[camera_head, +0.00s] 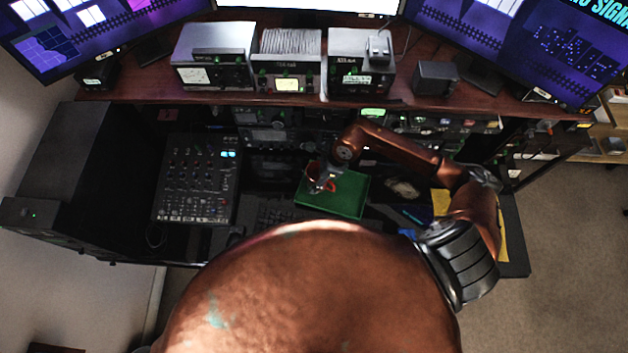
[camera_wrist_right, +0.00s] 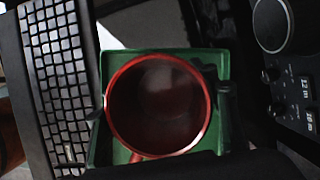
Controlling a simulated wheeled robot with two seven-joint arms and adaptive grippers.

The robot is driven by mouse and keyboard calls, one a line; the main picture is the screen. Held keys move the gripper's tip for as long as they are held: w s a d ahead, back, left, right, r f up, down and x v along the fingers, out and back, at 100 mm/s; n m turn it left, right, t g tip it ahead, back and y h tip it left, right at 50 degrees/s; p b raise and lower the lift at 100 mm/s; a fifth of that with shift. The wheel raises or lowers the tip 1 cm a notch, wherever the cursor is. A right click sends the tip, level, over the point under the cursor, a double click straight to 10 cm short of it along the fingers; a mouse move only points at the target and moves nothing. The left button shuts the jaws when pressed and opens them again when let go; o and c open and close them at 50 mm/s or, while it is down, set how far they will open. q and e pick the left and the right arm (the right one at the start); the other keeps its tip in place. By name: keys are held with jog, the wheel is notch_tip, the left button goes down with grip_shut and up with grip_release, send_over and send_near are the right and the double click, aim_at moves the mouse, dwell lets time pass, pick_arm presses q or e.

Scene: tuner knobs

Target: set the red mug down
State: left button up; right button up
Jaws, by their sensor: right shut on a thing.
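The red mug (camera_wrist_right: 157,108) is seen from above in the right wrist view, with its round rim facing the camera and its handle at the bottom of the picture. My right gripper (camera_head: 323,183) is shut on the mug, with a finger at each side of it. In the head view the mug is small and partly hidden by the gripper. A green tray (camera_head: 347,205) lies below the mug; it also shows around the mug in the wrist view (camera_wrist_right: 190,62). I cannot tell whether the mug touches the tray. My left gripper is not in view.
A keyboard (camera_wrist_right: 55,75) lies left of the tray in the wrist view. A mixer (camera_head: 195,180) stands further left in the head view. Radio equipment with a large knob (camera_wrist_right: 283,25) is at the right in the wrist view. A shelf with boxes and monitors is behind.

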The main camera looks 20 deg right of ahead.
jog(key=shift+f, duration=1.05)
jog(key=o, duration=1.4)
jog(key=shift+s, duration=0.1)
jog(key=v, duration=1.2)
